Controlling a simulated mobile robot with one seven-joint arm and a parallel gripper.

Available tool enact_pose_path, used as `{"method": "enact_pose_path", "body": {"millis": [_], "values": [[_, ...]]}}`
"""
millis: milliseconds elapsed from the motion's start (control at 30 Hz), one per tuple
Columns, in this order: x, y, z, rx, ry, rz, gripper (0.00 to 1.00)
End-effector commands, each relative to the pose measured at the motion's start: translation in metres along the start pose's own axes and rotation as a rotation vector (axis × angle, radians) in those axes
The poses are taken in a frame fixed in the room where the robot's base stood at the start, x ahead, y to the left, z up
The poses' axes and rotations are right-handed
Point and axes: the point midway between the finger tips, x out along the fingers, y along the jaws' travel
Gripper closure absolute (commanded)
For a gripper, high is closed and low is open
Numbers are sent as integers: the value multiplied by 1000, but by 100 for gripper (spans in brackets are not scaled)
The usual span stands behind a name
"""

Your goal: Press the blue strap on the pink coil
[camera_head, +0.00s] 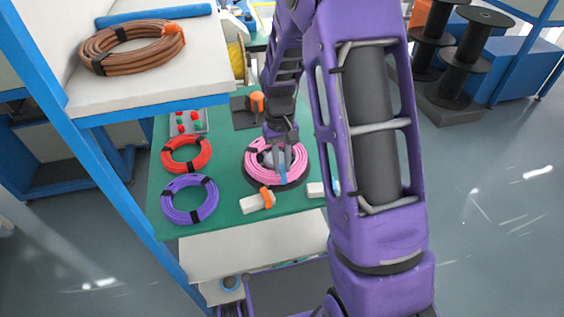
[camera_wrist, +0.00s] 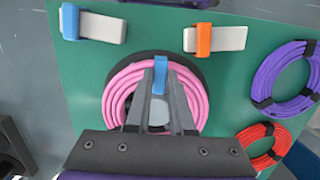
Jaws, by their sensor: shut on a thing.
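The pink coil (camera_head: 262,154) lies on a round black base on the green table, and it also shows in the wrist view (camera_wrist: 117,98). My gripper (camera_head: 281,163) points down at the near side of the coil. In the wrist view, its two grey fingers (camera_wrist: 160,68) stand on either side of the blue strap (camera_wrist: 159,76), shut on it. The strap (camera_head: 282,174) lies across the coil's ring at the near rim. The fingers partly hide the coil and its centre.
A white block with an orange strap (camera_head: 257,200) and a white block with a blue strap (camera_wrist: 95,26) lie near the table's front edge. Red (camera_head: 187,154) and purple (camera_head: 189,199) coils lie left. A shelf with a brown coil (camera_head: 130,47) stands at upper left.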

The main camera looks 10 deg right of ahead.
Motion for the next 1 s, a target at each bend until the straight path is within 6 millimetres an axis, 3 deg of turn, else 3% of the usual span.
{"method": "enact_pose_path", "body": {"millis": [1000], "values": [[11, 0, -2, 0, 0, 0, 100]]}}
